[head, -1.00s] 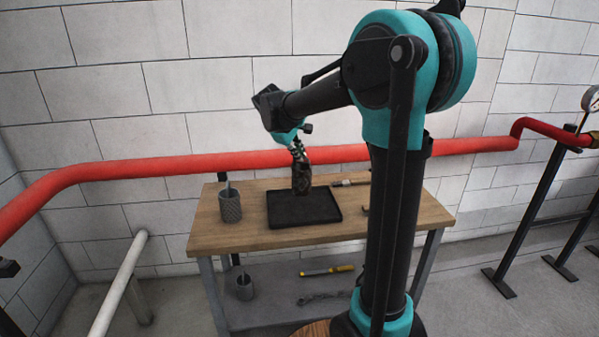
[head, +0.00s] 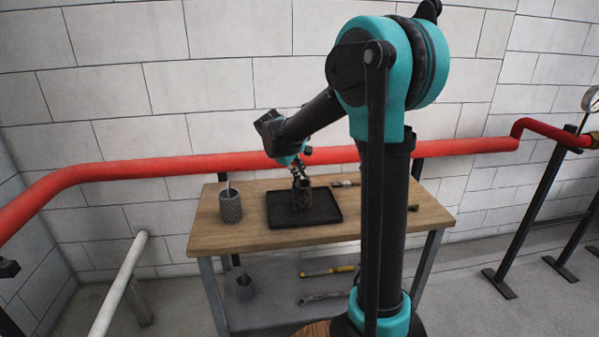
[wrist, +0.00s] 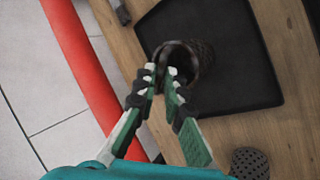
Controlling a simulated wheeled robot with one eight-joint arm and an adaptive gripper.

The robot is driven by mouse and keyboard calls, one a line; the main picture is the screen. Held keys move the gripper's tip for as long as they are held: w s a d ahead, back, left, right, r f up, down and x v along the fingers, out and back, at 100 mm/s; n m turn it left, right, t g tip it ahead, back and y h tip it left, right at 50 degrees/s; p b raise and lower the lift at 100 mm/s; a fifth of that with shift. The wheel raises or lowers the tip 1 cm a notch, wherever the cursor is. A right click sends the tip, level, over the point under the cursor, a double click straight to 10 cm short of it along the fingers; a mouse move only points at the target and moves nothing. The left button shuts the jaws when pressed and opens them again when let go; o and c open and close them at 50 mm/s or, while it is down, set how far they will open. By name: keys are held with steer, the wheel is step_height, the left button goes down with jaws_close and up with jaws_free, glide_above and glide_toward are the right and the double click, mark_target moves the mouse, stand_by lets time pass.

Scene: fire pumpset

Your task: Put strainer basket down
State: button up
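The strainer basket (head: 302,197) is a dark, mesh-walled cylinder, roughly upright, at the black tray on the table. It also shows in the wrist view (wrist: 204,58), with its open mouth facing the camera. My gripper (head: 300,178) is above it, fingers pointing down. In the wrist view my gripper (wrist: 161,74) has its two fingertips close together at the basket's rim, pinching it. The black tray (head: 325,208) lies flat; it fills the upper right of the wrist view (wrist: 245,90). Whether the basket's base touches the tray is hard to tell.
A grey mesh cup (head: 231,207) stands on the wooden table (head: 215,236) left of the tray. A tool (head: 346,183) lies behind the tray. A red pipe (head: 220,164) runs along the wall behind. The lower shelf holds another cup (head: 245,288) and a yellow-handled tool (head: 340,269).

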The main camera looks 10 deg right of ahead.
steer(key=o, duration=0.3)
steer(key=shift+r, duration=0.1)
steer(key=v, duration=1.2)
steer(key=s+d+f+m+y, duration=0.2)
steer(key=s+d+f+m, duration=0.2)
steer(key=s+f, duration=0.8)
steer(key=s+d+f+m+y, duration=0.2)
steer(key=s+d+f+m, duration=0.3)
steer(key=s+f, duration=0.6)
steer(key=s, duration=0.3)
steer(key=shift+s+f+g+y, duration=0.25)
steer(key=shift+f+g+y, duration=0.05)
steer(key=shift+f+y, duration=0.1)
